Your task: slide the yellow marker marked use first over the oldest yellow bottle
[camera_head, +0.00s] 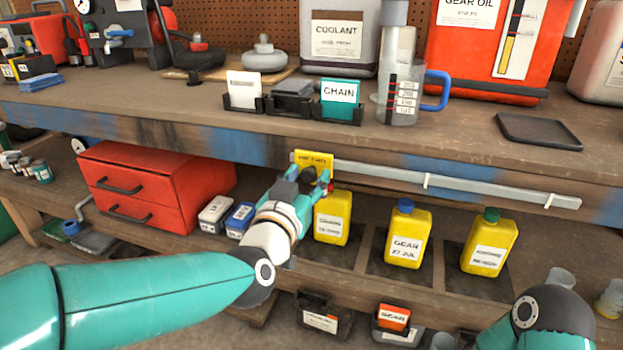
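The yellow marker (314,159) hangs at the left end of a grey rail (450,183) along the shelf edge; its small print is hard to read. Three yellow bottles stand below. The left one (331,228) is partly behind my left gripper, its label too small to read surely. The middle one (407,248) has a blue cap and reads GEAR 27 JUL. The right one (488,240) has a green cap and a blurred label. My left gripper (318,180) is at the marker's lower edge; whether its fingers are closed on it is unclear. My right gripper is out of view.
A red drawer box (150,185) stands left on the lower shelf. Rail brackets stand out along the rail. The upper shelf holds a teal CHAIN bin (340,103), a measuring jug (402,100) and a black tray (540,130). The rail right of the marker is clear.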

